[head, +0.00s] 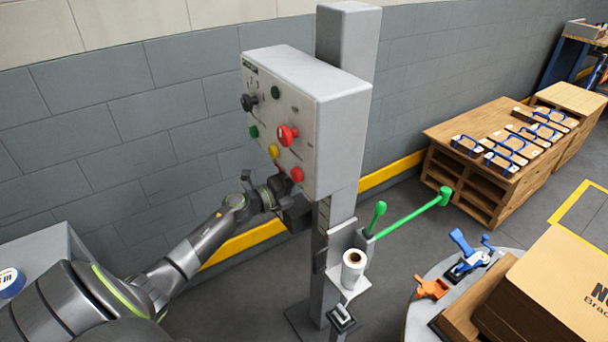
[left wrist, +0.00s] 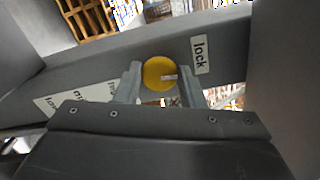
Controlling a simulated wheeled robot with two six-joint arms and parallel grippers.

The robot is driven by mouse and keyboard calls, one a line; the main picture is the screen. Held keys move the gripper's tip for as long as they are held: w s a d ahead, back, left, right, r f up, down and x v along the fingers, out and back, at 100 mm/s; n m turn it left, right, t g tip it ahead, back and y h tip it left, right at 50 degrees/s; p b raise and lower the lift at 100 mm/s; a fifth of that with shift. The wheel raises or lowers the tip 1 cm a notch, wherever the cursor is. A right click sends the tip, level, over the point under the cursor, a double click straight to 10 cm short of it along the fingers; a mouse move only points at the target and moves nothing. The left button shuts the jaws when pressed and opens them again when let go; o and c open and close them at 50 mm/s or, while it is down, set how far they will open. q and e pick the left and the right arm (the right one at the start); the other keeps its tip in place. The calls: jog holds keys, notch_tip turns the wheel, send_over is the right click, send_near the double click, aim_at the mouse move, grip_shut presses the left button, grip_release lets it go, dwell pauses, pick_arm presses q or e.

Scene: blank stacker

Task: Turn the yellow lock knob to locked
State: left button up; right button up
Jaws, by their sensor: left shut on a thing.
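In the left wrist view the round yellow lock knob (left wrist: 158,70) sits on a grey metal part between the two fingers of my left gripper (left wrist: 160,88). The gripper is shut on it. A short pale mark on the knob's face points to the right. A white "lock" label (left wrist: 199,55) is to the right of the knob. In the head view my left gripper (head: 290,205) reaches to the post just under the control box (head: 312,105), and I cannot make out the lock knob there. My right gripper is in neither view.
The control box carries a black knob (head: 249,102), a red knob (head: 287,135) and several coloured buttons. Green levers (head: 412,217) and a white roll (head: 353,268) are lower on the post. A round table (head: 422,318) holds clamps and boxes at right.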

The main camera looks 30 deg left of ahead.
pick_arm(q)
jog(key=shift+n+p, duration=0.5)
jog(key=shift+n, duration=0.3)
jog(key=o, duration=1)
jog(key=shift+b+v, duration=1.45)
jog(key=shift+v, duration=7.3)
